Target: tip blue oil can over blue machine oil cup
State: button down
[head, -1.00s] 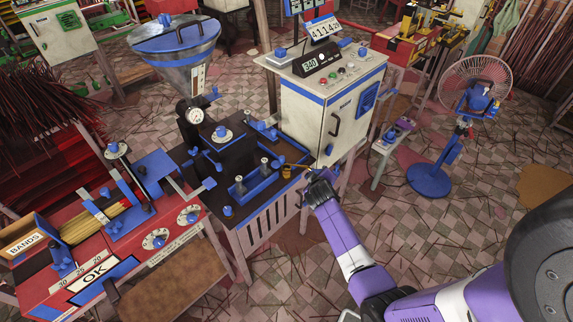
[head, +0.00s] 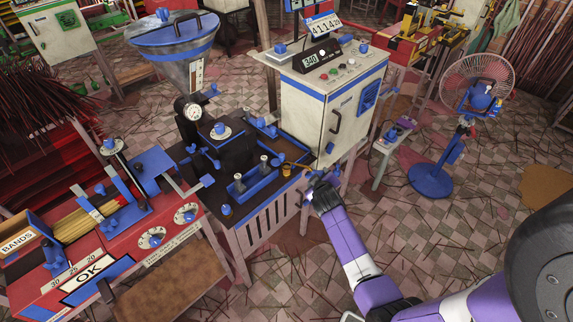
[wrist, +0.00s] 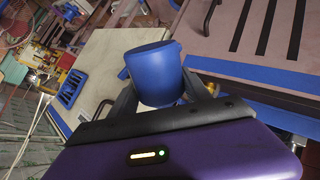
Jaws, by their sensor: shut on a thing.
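The blue oil can (wrist: 155,72) is between the two grey fingers of my gripper (wrist: 167,92) in the wrist view, and the gripper is shut on it. In the head view my gripper (head: 316,181) is at the right front corner of the dark machine table. A thin brass-coloured spout (head: 297,164) reaches left from the gripper. Its tip is close above a small amber cup (head: 287,171) on the table's right edge, which looks like the oil cup. The can's exact tilt and any oil flow are too small to tell.
The white control cabinet (head: 330,110) stands just behind my gripper. A blue tray (head: 250,183) with small posts lies left of the cup. A fan (head: 431,180) and a small stool (head: 392,143) stand to the right. Stick-littered floor is open in front.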

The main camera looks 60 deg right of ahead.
aim_at(307, 175)
dwell(0.3)
jog(key=shift+w+f+m+t+b, duration=0.2)
jog(key=shift+f+m+t+b, duration=0.4)
jog(key=shift+f+b, duration=0.95)
jog(key=shift+r+b, duration=0.35)
jog(key=shift+r, duration=0.1)
jog(key=shift+w+a+f+t, duration=0.15)
jog(key=shift+w+a+t, duration=0.2)
jog(key=shift+t, duration=0.15)
jog(key=t+b, duration=0.1)
jog(key=b, duration=0.1)
jog(key=w+m+t+h+b, duration=0.1)
jog(key=b, duration=0.1)
jog(key=w+m+b, duration=0.1)
jog(key=b, duration=0.1)
jog(key=shift+d+r+t+h+b, duration=0.35)
jog(key=shift+t+h, duration=0.05)
jog(key=w+m+b, duration=0.1)
jog(key=t+b, duration=0.1)
jog(key=b, duration=0.1)
jog(key=shift+w+d+r+m+h, duration=0.1)
jog(key=shift+w+r+m+h, duration=0.15)
jog(key=shift+w+m+h, duration=0.15)
jog(key=shift+w+r+m+t+h+b, duration=0.4)
jog(key=shift+w+r+m+t+b, duration=0.1)
jog(key=shift+w+b, duration=0.1)
